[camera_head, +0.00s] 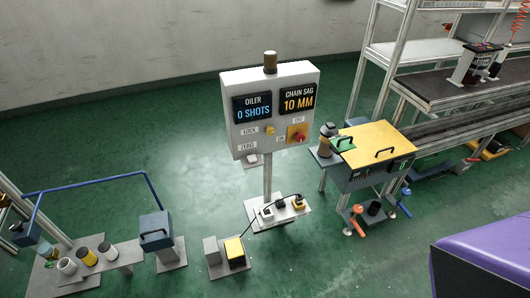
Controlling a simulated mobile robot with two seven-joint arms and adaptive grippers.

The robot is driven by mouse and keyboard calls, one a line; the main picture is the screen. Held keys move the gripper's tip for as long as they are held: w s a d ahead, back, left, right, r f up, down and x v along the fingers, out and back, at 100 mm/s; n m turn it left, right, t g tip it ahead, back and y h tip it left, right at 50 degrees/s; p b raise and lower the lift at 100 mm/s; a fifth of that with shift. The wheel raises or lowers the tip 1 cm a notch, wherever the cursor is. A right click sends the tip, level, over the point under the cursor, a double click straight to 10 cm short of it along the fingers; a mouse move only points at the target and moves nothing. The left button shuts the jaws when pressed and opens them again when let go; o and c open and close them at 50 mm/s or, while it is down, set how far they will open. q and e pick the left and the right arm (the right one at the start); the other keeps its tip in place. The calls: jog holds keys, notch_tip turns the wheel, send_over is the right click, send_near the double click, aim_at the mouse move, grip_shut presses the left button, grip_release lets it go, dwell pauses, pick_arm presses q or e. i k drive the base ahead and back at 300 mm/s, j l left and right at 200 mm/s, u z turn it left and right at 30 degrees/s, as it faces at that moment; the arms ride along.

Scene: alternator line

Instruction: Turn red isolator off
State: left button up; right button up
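The red isolator (299,138) is a small red rotary knob on a yellow plate, low on the right of the grey panel box (241,142). White labels beside it read OFF above and ON to its left. The knob's exact angle is too small to tell. The panel stands on a post in the middle of the view, with displays reading OILER 0 SHOTS and CHAIN SAG 10 MM. Neither of my grippers shows in the head view.
A yellow-topped cart (375,143) stands right of the panel, by a conveyor frame. A purple box-like body (485,258) fills the lower right corner. A low bench with cups (128,257) is at lower left.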

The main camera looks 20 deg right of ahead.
aim_at(300, 137)
jog(key=i+l, duration=0.1)
jog(key=l, duration=0.4)
jog(key=i+l, duration=0.1)
jog(key=l, duration=0.4)
jog(key=i+l, duration=0.1)
jog(key=l, duration=0.4)
jog(key=i+l, duration=0.1)
jog(key=l, duration=0.4)
jog(key=i+l, duration=0.1)
jog(key=l, duration=0.4)
jog(key=i+l, duration=0.1)
jog(key=l, duration=0.4)
jog(key=i+l, duration=0.1)
jog(key=l, duration=0.4)
jog(key=i+u, duration=0.05)
